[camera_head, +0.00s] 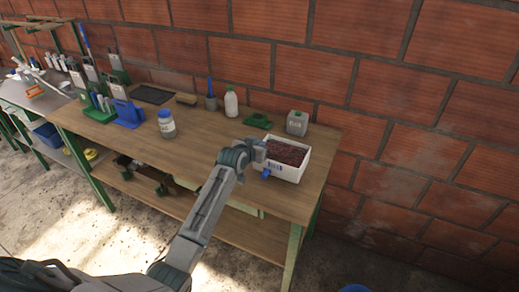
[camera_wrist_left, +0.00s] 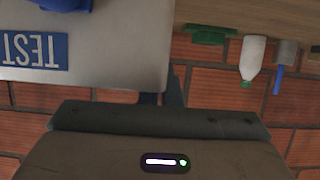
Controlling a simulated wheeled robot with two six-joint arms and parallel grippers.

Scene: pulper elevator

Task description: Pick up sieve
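I cannot make out a sieve for certain. A white box (camera_head: 292,173) filled with dark red bits stands near the right end of the wooden table, with a blue piece at its front. In the left wrist view a pale box wall (camera_wrist_left: 120,65) shows with a blue "TEST" label, upside down. My left gripper (camera_head: 262,152) is at the box's left side, level with its rim. Its dark fingers (camera_wrist_left: 162,92) show beside the box wall, mostly hidden by the gripper body, so their opening is unclear. My right gripper is not in view.
A white bottle (camera_head: 231,102), a grey canister (camera_head: 297,123) and a green piece (camera_head: 257,121) stand behind the box. A blue-lidded jar (camera_head: 167,124) and a dark flat tray (camera_head: 152,94) are further left. A brick wall (camera_head: 400,120) closes the back. The table's front middle is clear.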

